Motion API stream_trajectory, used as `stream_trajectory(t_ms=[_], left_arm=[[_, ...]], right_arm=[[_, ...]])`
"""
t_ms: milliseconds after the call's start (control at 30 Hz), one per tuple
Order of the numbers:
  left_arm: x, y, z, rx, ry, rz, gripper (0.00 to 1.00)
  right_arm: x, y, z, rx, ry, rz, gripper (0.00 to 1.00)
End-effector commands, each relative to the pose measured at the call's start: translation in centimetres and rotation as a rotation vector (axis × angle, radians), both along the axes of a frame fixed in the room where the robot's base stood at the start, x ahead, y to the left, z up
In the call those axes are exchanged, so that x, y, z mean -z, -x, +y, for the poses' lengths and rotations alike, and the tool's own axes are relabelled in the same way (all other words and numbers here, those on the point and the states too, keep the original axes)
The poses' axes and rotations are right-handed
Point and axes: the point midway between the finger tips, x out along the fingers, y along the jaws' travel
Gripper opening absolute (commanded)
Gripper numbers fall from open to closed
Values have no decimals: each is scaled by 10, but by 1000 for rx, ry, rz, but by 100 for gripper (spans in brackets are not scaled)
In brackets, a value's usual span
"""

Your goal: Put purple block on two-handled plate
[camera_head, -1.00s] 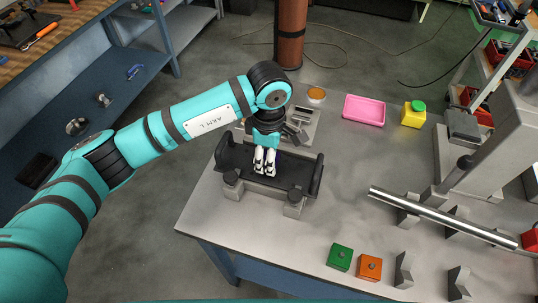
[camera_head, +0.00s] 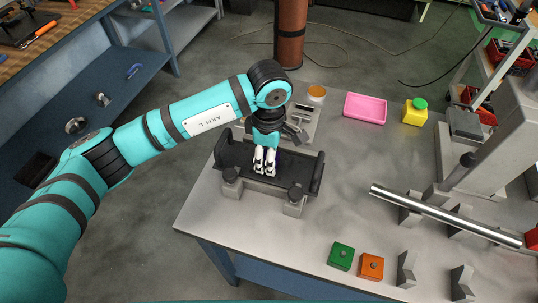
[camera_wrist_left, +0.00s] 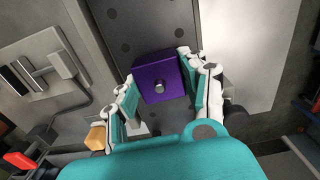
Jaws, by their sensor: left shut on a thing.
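The purple block (camera_wrist_left: 155,72), with a small metal knob, sits between the fingers of my left gripper (camera_wrist_left: 158,84) in the left wrist view. In the head view the left gripper (camera_head: 264,168) points down over the middle of the dark two-handled plate (camera_head: 300,176). It is shut on the block, which is mostly hidden behind the fingers there. Whether the block touches the plate I cannot tell. The plate has a raised handle at each end and lies by grey clamp-like supports on the table. My right gripper is out of view.
A pink tray (camera_head: 365,108) and a yellow block with a green top (camera_head: 414,113) stand at the back. A green block (camera_head: 341,256) and an orange block (camera_head: 370,266) are near the front edge. A metal rod (camera_head: 440,215) on supports lies to the right.

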Motion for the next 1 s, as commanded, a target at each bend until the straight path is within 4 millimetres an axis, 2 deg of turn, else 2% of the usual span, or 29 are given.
stream_trajectory(t_ms=[367, 400, 600, 867, 1000], left_arm=[[2, 0, 0, 0, 0, -1, 11], [2, 0, 0, 0, 0, -1, 45], [2, 0, 0, 0, 0, -1, 71], [2, 0, 0, 0, 0, 0, 71], [-6, 0, 0, 0, 0, -1, 71]], right_arm=[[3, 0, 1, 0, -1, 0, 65], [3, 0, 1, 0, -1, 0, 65], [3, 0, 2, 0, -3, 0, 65], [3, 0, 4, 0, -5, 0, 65], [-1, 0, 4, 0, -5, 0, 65]])
